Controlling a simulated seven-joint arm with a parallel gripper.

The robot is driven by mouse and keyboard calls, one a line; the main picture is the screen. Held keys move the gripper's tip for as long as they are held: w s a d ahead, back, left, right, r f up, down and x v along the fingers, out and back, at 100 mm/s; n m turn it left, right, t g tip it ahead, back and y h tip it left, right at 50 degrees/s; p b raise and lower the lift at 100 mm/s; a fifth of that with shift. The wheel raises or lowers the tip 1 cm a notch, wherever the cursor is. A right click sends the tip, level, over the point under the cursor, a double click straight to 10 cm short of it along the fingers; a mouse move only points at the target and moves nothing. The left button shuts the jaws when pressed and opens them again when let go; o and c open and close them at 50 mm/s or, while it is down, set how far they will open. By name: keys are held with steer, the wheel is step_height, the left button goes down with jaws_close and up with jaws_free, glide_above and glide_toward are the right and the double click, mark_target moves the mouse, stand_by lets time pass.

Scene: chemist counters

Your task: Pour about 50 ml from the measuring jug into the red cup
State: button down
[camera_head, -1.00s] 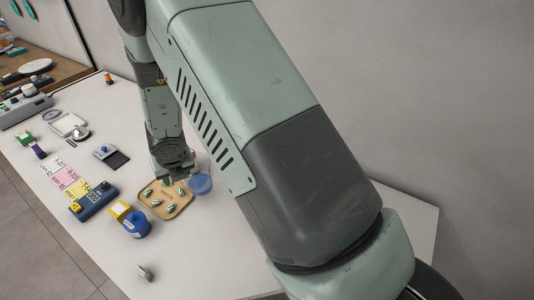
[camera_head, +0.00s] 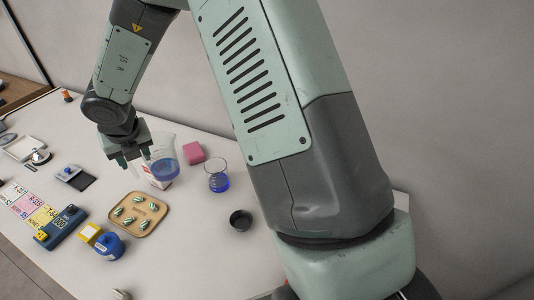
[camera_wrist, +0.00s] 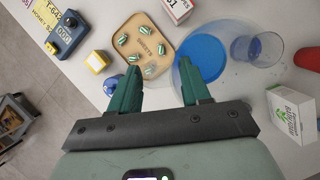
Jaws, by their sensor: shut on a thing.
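The clear measuring jug (camera_head: 164,155) holds blue liquid. It hangs at my gripper (camera_head: 128,162) in the head view, above the counter. In the wrist view the jug (camera_wrist: 207,62) lies beyond my right finger. The two green fingers (camera_wrist: 160,88) stand apart, and the part they hold is hard to make out. I cannot tell whether the jug is tilted. A red object (camera_wrist: 309,58), cut off at the right edge of the wrist view, may be the red cup.
A tan tray (camera_head: 117,234) with striped pieces lies in front. A white box with green print (camera_wrist: 291,114) is near the red object.

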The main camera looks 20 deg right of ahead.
steer(key=w+d+m+h, duration=0.4)
steer(key=w+d+m, duration=0.8)
steer(key=w+d, duration=0.8)
step_height(320, 180, down, 12)
steer(key=shift+s+d+f+g, duration=0.2)
steer(key=shift+s+d+g, duration=0.1)
steer(key=shift+s+g, duration=0.15)
steer(key=shift+s+d+r, duration=0.1)
steer(key=s+d+r+m+t+y, duration=0.2)
steer(key=s+d+r+t+y, duration=0.5)
steer(key=s+d+r+t, duration=0.1)
steer(key=shift+r+t+y, duration=0.4)
steer(key=shift+r+t, duration=0.05)
steer(key=shift+r, duration=0.05)
steer(key=shift+s+d+r+t+y+b, duration=0.4)
steer(key=shift+s+d+r+t+y, duration=0.15)
steer(key=shift+t, duration=0.25)
stand_by(0.7)
